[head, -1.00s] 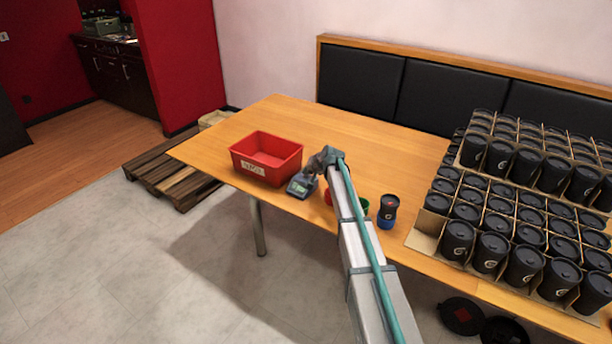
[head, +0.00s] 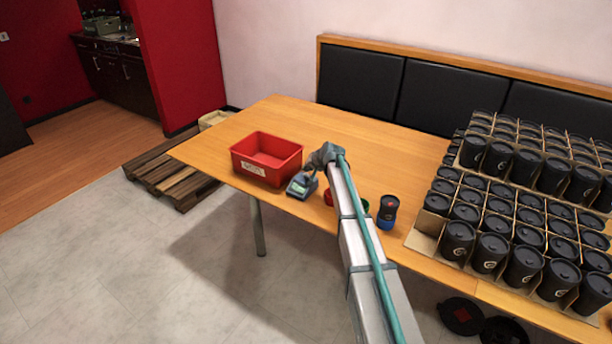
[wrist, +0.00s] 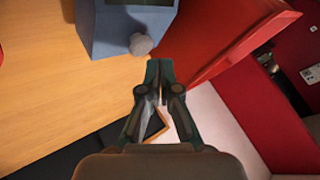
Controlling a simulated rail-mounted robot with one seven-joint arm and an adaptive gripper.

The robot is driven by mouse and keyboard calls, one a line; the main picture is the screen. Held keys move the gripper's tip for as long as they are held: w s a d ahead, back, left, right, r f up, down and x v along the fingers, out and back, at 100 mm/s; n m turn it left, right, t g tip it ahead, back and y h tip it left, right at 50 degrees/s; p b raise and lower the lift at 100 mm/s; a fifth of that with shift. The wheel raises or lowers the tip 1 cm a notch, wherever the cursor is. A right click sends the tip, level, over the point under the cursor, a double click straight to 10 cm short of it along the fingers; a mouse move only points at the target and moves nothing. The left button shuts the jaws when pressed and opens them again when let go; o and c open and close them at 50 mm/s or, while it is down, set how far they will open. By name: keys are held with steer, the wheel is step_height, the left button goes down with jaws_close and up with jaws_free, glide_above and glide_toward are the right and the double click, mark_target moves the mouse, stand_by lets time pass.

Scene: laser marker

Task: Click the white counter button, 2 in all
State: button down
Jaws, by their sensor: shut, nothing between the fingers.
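The counter (head: 301,187), a small blue-grey box with a display, stands on the wooden table near its front edge, just right of the red bin. In the wrist view the counter (wrist: 108,30) is at the top, with its round whitish button (wrist: 141,45) on the side toward my gripper. My gripper (wrist: 158,64) is shut and empty, its fingertips beside and just below the button in that picture; I cannot tell whether they touch it. In the head view my gripper (head: 310,166) is at the counter, its tips hard to make out, and the button is not discernible.
The red bin (head: 252,167) stands close to the counter and also fills the upper right of the wrist view (wrist: 225,45). A black cup with a blue base (head: 388,212) stands right of my arm. Trays of black cups (head: 500,235) crowd the right; the table's back left is clear.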

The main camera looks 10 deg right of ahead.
mark_target(307, 175)
steer(key=shift+r+p, duration=0.8)
steer(key=shift+r, duration=1.75)
steer(key=shift+r, duration=0.1)
step_height(307, 175, up, 4)
steer(key=p, duration=0.6)
steer(key=shift+f, duration=0.2)
steer(key=shift+f, duration=0.1)
